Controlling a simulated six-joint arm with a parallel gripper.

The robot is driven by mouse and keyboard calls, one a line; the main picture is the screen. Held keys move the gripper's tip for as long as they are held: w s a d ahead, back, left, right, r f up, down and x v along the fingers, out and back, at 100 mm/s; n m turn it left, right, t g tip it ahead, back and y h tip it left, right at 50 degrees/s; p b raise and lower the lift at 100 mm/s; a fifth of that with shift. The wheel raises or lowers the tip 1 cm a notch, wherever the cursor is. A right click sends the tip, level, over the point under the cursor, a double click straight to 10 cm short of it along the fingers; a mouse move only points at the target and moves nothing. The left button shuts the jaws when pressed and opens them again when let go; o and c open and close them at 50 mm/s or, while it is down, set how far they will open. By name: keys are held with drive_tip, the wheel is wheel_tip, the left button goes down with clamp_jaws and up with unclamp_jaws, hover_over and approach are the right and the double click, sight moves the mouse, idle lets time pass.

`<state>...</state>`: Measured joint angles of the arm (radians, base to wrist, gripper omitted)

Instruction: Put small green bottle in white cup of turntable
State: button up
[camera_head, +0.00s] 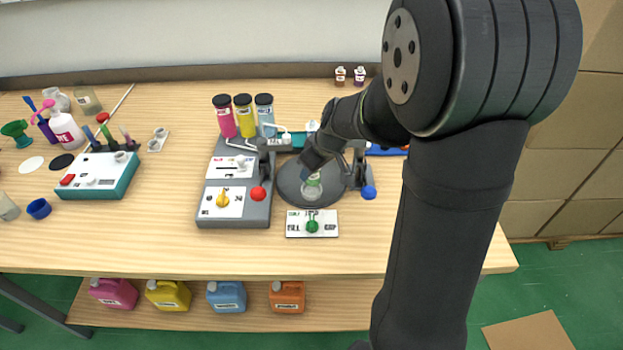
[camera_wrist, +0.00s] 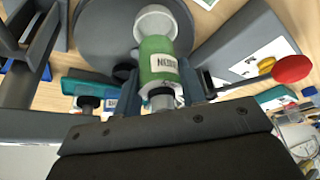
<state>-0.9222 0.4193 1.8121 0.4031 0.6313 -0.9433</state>
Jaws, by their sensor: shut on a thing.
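The small green bottle (camera_wrist: 157,58) with a white label is between the fingers of my gripper (camera_wrist: 160,90) in the wrist view. My gripper is shut on it. In the head view the bottle (camera_head: 314,180) shows as a small green patch below my dark wrist. The white cup (camera_head: 311,190) is on the dark round turntable (camera_head: 292,192), just below the bottle. In the wrist view the white cup (camera_wrist: 155,21) is at the bottle's far end, over the turntable (camera_wrist: 98,30). I cannot tell whether the bottle is inside the cup or just above it.
A grey dispenser (camera_head: 234,185) with pink, yellow and grey-blue bottles stands left of the turntable, its red knob (camera_head: 258,193) close by. A blue-knobbed lever (camera_head: 368,192) is on the right. A panel with a green knob (camera_head: 312,227) lies in front. The front right table is bare.

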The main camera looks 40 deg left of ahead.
sight(311, 180)
drive_tip(key=shift+a+f, duration=0.15)
drive_tip(key=shift+a, duration=0.05)
drive_tip(key=shift+f, duration=1.95)
drive_tip(key=shift+f, duration=0.15)
drive_tip(key=o, duration=1)
drive_tip(key=v, duration=1.2)
drive_tip(key=shift+d, duration=0.1)
